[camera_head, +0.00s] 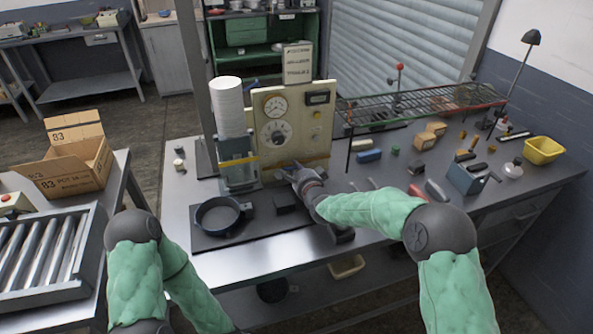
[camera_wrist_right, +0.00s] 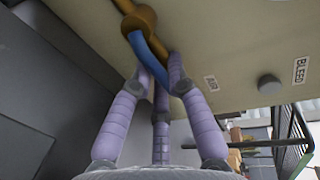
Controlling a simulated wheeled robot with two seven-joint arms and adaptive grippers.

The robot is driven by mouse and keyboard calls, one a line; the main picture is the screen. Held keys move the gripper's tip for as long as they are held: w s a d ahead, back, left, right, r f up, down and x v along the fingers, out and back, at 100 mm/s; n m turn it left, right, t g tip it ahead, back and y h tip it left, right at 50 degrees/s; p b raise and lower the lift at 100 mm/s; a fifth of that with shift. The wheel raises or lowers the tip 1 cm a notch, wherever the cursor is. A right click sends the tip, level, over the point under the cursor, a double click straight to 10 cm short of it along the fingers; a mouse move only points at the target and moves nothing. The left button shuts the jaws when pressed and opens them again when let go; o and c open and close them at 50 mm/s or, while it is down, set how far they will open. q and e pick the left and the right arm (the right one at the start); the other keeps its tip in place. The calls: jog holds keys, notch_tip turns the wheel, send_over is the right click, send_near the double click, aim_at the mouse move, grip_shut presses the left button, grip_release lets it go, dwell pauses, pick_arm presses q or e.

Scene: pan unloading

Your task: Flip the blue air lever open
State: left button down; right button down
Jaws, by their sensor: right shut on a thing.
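The purple-grey fingers of my right gripper (camera_wrist_right: 162,84) are closed around the lower part of the lever. In the head view my right gripper (camera_head: 297,172) is at the foot of the beige gauge panel (camera_head: 290,118), and the lever cannot be made out there. My left arm runs out of the bottom of the head view, so its gripper is hidden.
A black pan (camera_head: 218,214) lies on a dark mat left of my right gripper. A tall white stack (camera_head: 230,105) stands left of the panel. A wire rack (camera_head: 420,103) stands to the right. In the wrist view, a BLEED label (camera_wrist_right: 300,70) and grey knob (camera_wrist_right: 269,84) are right.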

jog(key=c, duration=1.5)
grip_release()
jog(key=shift+o, duration=0.2)
jog(key=v, duration=1.2)
